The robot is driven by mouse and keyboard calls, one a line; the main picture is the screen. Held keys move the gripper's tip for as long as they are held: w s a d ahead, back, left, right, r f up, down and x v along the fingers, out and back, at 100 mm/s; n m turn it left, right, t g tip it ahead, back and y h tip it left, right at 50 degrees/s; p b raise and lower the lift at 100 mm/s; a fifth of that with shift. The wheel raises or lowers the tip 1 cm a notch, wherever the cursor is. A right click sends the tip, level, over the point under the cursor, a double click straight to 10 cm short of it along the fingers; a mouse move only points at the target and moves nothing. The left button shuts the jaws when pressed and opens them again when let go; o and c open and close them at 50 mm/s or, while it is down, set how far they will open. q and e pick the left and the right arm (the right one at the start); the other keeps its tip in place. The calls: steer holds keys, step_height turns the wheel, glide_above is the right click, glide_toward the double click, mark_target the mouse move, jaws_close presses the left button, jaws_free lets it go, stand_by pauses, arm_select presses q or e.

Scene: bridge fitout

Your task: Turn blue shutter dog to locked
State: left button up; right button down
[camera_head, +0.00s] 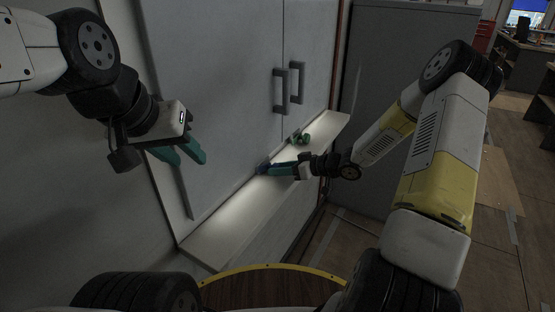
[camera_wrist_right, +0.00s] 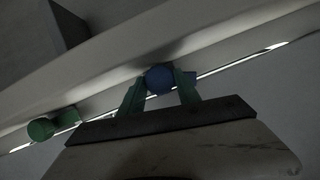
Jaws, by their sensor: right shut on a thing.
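The blue shutter dog (camera_wrist_right: 159,79) is at the lower edge of the shutter, above the sill; in the head view it is a small dark blue piece (camera_head: 262,168). My right gripper (camera_head: 270,168) reaches it from the right. In the right wrist view my right gripper (camera_wrist_right: 160,88) has its two green fingers on either side of the blue dog, shut on it. Which way the dog is turned is hard to tell. My left gripper (camera_head: 182,156) is apart from it, at the left in front of the panel, its two teal fingers spread and empty.
A green dog (camera_head: 301,138) sits further along the same edge and shows in the right wrist view (camera_wrist_right: 52,125). Two dark handles (camera_head: 288,88) stick out from the shutter doors. The pale sill (camera_head: 225,226) is clear at its near end. A grey cabinet (camera_head: 385,55) stands behind my right arm.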

steer(key=c, duration=0.9)
jaws_free()
steer(key=shift+o, duration=0.2)
steer(key=v, duration=0.8)
steer(key=shift+w, duration=0.1)
